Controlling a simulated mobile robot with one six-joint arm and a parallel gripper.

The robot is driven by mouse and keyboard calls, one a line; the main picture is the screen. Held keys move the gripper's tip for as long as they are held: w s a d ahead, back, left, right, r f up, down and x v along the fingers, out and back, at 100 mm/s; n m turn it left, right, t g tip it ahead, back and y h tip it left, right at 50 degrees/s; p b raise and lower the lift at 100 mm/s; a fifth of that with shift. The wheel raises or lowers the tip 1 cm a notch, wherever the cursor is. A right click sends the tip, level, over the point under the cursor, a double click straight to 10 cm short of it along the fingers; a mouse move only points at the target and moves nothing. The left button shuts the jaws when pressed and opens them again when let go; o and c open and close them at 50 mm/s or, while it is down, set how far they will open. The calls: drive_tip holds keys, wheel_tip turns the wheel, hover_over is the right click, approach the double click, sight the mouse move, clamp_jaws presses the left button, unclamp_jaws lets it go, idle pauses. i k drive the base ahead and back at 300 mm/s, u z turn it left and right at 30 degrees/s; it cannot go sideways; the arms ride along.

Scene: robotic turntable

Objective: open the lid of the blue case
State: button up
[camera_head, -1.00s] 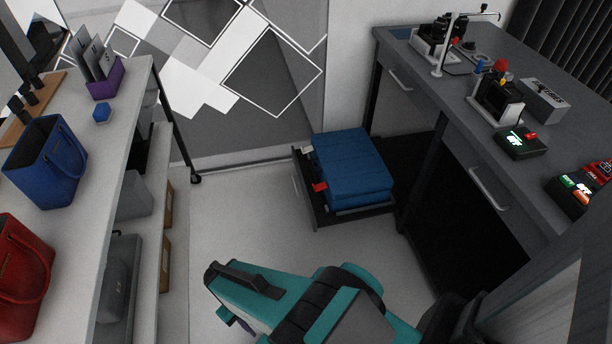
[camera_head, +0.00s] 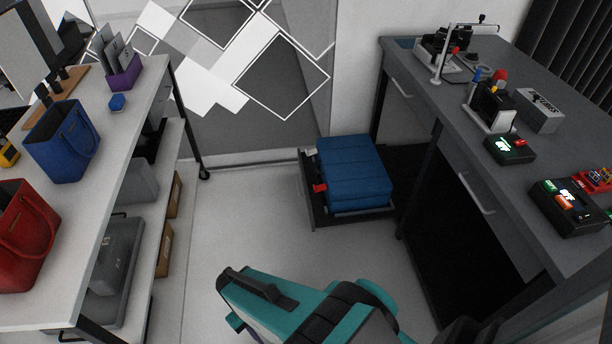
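The blue case (camera_head: 352,168) sits on a low black platform (camera_head: 345,217) on the floor, at the middle of the view. Its lid looks shut, with a seam along its front side. A small red part (camera_head: 319,188) shows at its left side; I cannot tell whether it belongs to the case or the platform. My teal and black arm crosses the bottom centre, in front of and apart from the case.
A white shelf table (camera_head: 125,130) on the left holds a blue bag (camera_head: 62,143) and a red bag (camera_head: 22,238). A grey workbench (camera_head: 440,108) with devices stands on the right. A patterned wall is behind.

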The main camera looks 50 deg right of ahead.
sight(353, 168)
drive_tip(key=z, duration=0.15)
drive_tip(key=i, duration=0.9)
drive_tip(key=u, duration=0.05)
